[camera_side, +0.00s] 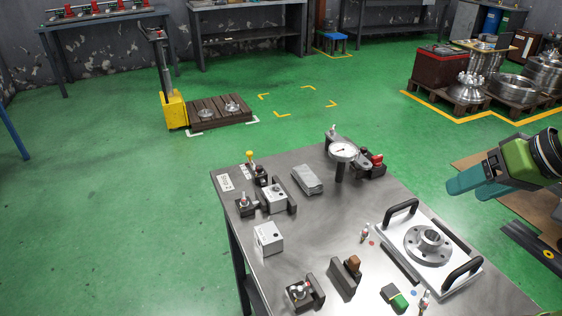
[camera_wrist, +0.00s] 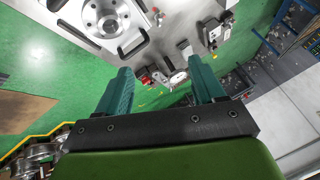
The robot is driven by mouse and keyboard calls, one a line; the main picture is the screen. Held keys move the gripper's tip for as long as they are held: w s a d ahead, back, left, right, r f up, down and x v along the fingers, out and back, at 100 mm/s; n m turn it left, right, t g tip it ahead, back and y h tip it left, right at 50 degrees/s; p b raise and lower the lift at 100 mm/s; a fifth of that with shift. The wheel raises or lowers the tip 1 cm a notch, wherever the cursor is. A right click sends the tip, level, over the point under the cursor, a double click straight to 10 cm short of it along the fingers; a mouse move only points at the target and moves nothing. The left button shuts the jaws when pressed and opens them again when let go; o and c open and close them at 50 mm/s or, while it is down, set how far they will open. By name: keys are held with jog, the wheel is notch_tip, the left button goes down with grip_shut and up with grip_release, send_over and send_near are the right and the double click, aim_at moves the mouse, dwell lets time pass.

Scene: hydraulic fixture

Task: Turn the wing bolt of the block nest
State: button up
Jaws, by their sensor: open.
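The block nest stands on the left part of the metal table in the side view, with dark supports around a light grey block (camera_side: 274,198). A small clamp with a metal screw (camera_side: 244,203) stands at its left; a yellow-topped one (camera_side: 255,168) stands behind it. I cannot tell which part is the wing bolt. In the wrist view, what looks like the nest's block (camera_wrist: 212,33) shows small at upper right.
A dial gauge (camera_side: 343,152) stands upright at the back. A handled plate (camera_side: 400,224) with a flange lies at right. A loose block (camera_side: 268,238), a grey block (camera_side: 306,180) and a dark stand (camera_side: 345,278) occupy the table. Bare metal (camera_side: 318,222) shows mid-table.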

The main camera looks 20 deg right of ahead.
jog(key=w+a+n+g, duration=0.2)
jog(key=w+a, duration=0.2)
jog(key=w, duration=0.7)
jog(key=n+g+y, duration=0.2)
jog(key=n+g, duration=0.1)
jog(key=n, duration=1.3)
send_over(244, 196)
jog(key=s+d, duration=0.2)
jog(key=d, duration=0.4)
notch_tip(244, 196, down, 6)
jog(key=r, duration=0.1)
jog(key=x, duration=1.6)
jog(key=shift+s+d+f, duration=0.15)
jog(key=shift+s, duration=0.1)
